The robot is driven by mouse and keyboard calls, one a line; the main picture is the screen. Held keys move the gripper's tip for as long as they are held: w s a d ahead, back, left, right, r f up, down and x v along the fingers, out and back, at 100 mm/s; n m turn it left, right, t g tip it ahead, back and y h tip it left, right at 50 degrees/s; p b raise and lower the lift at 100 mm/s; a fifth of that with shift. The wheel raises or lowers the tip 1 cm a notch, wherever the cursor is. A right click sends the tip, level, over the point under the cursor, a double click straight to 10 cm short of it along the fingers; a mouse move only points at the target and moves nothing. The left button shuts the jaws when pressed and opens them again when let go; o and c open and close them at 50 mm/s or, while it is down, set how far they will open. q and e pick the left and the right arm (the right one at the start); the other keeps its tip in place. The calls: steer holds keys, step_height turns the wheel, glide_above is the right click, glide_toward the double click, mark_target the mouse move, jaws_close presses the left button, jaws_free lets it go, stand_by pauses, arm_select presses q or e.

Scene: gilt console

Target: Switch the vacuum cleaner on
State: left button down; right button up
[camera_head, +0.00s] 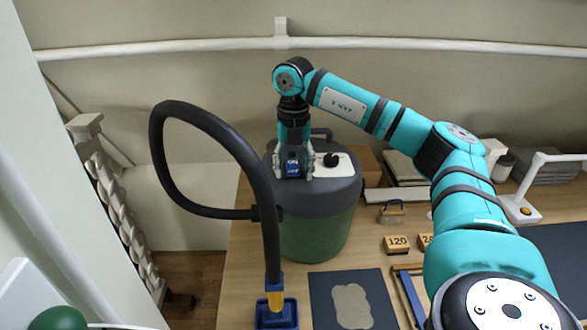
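The vacuum cleaner (320,235) stands on the table, a green drum with a dark grey lid and a black hose (264,185) looping up on its left. A blue switch marked ON and OFF (292,168) sits on its lid. Beside it is a white panel (340,171) with a black knob (331,160). My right gripper (295,168) points down at the lid. Its fingers are spread, one on each side of the blue switch. I cannot tell whether they touch it. My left gripper is out of view.
The hose ends in a yellow nozzle at a blue holder (276,312). A dark mat with a beige patch (352,305) lies in front. Wooden number blocks (397,245), a brush (392,212) and a white lamp (520,208) are to the right. My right arm spans the right side.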

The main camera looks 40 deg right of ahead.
jaws_close()
steer(key=g+y+p, duration=0.1)
steer(key=p, duration=0.2)
steer(key=r+g+y+p, duration=0.1)
steer(key=p, duration=0.2)
steer(key=shift+w+d+r, duration=0.1)
steer(key=shift+w+d, duration=0.1)
steer(key=shift+w, duration=0.15)
arm_select(q)
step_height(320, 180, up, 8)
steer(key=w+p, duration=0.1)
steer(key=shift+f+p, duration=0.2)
steer(key=shift+p, duration=0.1)
arm_select(e)
steer(key=shift+d+f+g+y, duration=0.1)
steer(key=shift+f+g+y, duration=0.1)
steer(key=shift+g+y, duration=0.45)
steer(key=shift+o, duration=0.5)
jaws_free()
steer(key=shift+w+f, duration=0.1)
steer(key=v, duration=1.2)
